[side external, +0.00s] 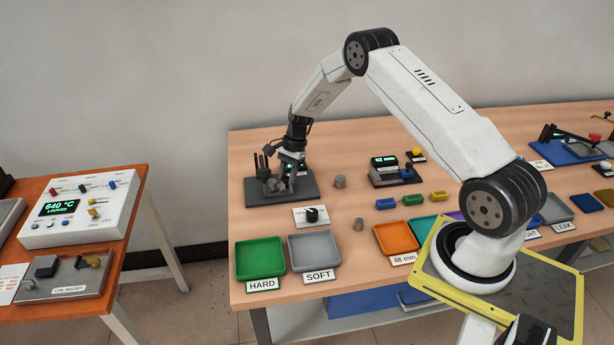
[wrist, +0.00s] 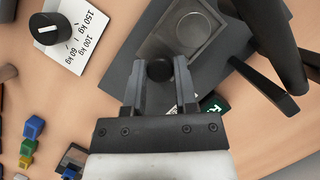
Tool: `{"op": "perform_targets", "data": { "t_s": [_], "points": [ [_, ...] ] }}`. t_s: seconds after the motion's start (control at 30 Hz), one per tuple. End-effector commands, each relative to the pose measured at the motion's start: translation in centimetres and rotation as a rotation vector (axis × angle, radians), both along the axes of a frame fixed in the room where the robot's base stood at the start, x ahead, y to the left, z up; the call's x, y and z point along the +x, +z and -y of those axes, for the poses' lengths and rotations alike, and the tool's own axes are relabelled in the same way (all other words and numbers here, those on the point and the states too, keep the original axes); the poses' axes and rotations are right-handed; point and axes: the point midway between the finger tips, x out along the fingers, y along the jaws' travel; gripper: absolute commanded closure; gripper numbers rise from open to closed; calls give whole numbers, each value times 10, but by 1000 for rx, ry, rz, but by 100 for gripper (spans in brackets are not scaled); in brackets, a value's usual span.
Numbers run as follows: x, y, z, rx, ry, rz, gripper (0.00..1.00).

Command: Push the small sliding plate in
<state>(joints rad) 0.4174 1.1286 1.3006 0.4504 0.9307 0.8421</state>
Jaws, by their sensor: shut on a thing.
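My gripper (side external: 291,178) reaches down over the dark grey tester base (side external: 252,197) at the back left of the wooden table. In the wrist view, its two fingers close around a round black knob (wrist: 159,70). Just beyond the knob lies a small grey plate (wrist: 153,48) with a round ring mark on it. It looks like the sliding plate, on the dark base. Whether the knob is fixed to this plate cannot be told. In the side view the knob is hidden by the fingers.
Black upright parts (side external: 262,165) stand on the base beside my gripper. A dial card (wrist: 82,32) with a black knob marked in kg is close by. Green (side external: 260,258) and grey (side external: 315,251) trays lie at the front. Small grey cylinders stand on the table.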

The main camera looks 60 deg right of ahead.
Motion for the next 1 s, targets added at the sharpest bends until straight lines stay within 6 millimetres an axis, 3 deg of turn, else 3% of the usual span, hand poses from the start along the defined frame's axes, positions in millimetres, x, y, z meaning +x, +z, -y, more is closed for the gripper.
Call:
{"op": "perform_targets", "data": {
  "t_s": [0.2,0.47,0.5,0.6,1.0],
  "points": [
    [18,0,-18,1,0,2,100],
    [21,1,-20,2,-1,5,100],
    [21,1,-21,2,-1,6,58],
    [21,1,-21,1,-1,5,30],
    [19,3,-18,1,-1,3,30]
  ]
}}
